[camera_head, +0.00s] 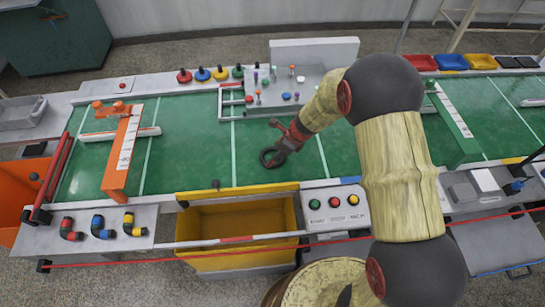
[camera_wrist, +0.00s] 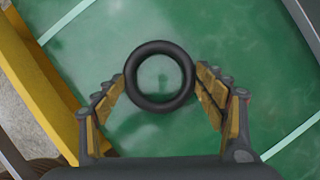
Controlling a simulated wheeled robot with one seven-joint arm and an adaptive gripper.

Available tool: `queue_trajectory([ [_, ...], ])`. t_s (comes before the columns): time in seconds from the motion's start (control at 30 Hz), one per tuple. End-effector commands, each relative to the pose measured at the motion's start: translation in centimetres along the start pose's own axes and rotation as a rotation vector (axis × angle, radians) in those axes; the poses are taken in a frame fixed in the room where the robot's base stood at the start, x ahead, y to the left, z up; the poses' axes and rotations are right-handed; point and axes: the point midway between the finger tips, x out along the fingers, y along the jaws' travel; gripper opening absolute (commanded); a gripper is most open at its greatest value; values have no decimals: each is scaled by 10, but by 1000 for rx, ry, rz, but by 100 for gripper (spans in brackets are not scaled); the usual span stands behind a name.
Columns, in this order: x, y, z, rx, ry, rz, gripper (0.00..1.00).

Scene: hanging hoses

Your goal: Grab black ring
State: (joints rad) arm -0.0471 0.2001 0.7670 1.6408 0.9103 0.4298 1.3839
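The black ring (camera_wrist: 160,76) shows as a full circle in the middle of the wrist view, above the green table. My gripper (camera_wrist: 161,76) has one finger on each side of it, with yellow-brown pads facing the ring. The fingertips lie very close to the ring's left and right edges; I cannot tell whether they touch it. In the head view the ring (camera_head: 267,158) is at the end of my gripper (camera_head: 277,150), low over the green surface. I cannot tell whether it rests on the table or is lifted.
A yellow bin (camera_head: 235,225) is just in front of the ring. An orange gate (camera_head: 124,150) stands to the left and a green one (camera_head: 452,125) to the right. A grey panel with coloured knobs (camera_head: 290,85) is behind. The green surface around the ring is clear.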

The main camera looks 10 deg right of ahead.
Motion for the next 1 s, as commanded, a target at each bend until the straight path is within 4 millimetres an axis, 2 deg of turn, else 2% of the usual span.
queue_trajectory([
  [0.4,0,1,0,0,1,2,45],
  [0.77,-3,1,1,0,1,2,44],
  [1.0,-27,0,12,-1,-1,1,44],
])
